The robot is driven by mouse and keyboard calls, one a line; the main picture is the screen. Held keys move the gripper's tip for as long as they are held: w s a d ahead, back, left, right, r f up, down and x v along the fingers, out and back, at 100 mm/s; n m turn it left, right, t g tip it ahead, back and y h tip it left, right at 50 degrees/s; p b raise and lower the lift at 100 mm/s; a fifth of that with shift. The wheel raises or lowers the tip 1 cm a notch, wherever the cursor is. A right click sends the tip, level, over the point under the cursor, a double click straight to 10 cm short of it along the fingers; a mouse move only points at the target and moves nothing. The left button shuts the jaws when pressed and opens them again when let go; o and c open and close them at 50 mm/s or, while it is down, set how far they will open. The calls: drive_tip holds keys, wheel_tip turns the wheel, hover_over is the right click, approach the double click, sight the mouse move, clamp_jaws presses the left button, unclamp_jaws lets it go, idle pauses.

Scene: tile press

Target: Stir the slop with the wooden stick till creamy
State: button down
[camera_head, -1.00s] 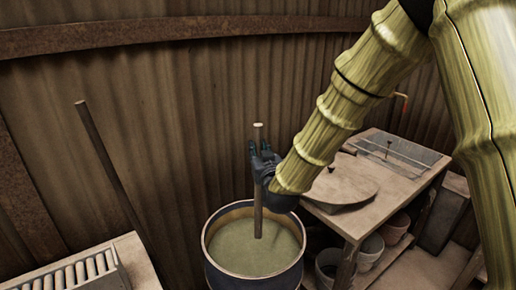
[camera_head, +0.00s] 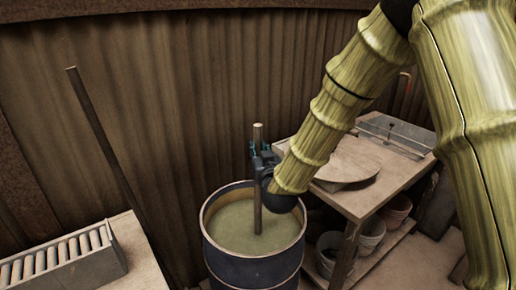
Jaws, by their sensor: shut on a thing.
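The wooden stick (camera_head: 258,215) stands about upright in the drum, its lower end hidden in the slop. My gripper (camera_head: 259,158) is shut on the stick's upper part, above the drum's rim. The slop (camera_head: 235,234) is a dull greenish, flat-looking liquid inside the dark blue drum (camera_head: 250,270). The stick enters the slop right of its middle. My wrist hides part of the drum's right rim.
A wooden table (camera_head: 385,190) with a round board (camera_head: 348,162) stands right of the drum, with buckets (camera_head: 370,235) beneath. A slatted roller rack (camera_head: 60,260) sits on a bench at left. A pole (camera_head: 100,130) leans on the corrugated wall behind.

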wheel_tip(320, 180, down, 7)
drive_tip(key=b, duration=0.4)
idle(0.4)
